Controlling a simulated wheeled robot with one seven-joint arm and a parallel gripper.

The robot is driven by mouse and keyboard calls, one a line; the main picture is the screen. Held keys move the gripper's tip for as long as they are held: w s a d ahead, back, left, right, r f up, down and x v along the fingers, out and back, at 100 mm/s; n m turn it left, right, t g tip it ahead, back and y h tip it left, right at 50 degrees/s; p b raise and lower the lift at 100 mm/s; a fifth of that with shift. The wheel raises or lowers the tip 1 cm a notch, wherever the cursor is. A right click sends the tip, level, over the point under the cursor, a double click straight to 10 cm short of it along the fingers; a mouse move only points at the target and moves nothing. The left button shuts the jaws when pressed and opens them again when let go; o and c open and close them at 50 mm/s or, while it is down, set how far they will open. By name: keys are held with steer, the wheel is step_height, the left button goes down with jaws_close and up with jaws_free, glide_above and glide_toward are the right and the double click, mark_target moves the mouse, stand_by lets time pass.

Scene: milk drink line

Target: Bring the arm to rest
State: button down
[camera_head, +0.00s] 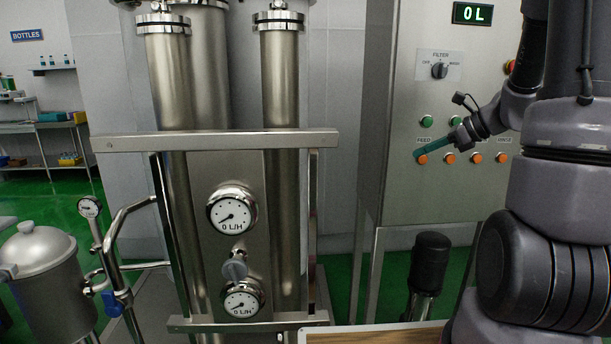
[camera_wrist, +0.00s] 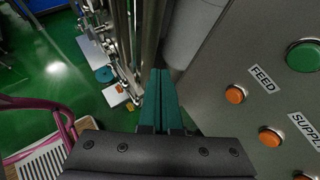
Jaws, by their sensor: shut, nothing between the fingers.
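My gripper (camera_head: 421,155) is in front of the control panel (camera_head: 410,195), at the right of the head view. Its teal fingers point left and end near the orange button at the FEED label. In the wrist view the two teal fingers of my gripper (camera_wrist: 161,88) lie side by side, shut and empty. There the orange FEED button (camera_wrist: 235,94) is to the right of the fingers, apart from them. Whether the fingertips touch the panel cannot be told from the head view.
The panel also has green buttons (camera_head: 426,121), a FILTER knob (camera_head: 439,71) and a display (camera_head: 472,13) reading 0 L. Steel filter columns (camera_head: 280,80) with a front rail (camera_head: 215,140) and gauges stand to the left. A black-topped pump (camera_head: 430,262) stands below the panel.

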steer(key=s+a+r+n+h, duration=0.3)
steer(key=s+r+n, duration=0.3)
steer(key=s+n, duration=0.4)
steer(key=s+a+r+n+h, duration=0.3)
steer(key=s+a+r+n, duration=0.2)
steer(key=s+n, duration=0.5)
steer(key=shift+s+a+r+n+h, duration=0.3)
steer(key=shift+s+r+n+h, duration=0.1)
steer(key=shift+r, duration=0.25)
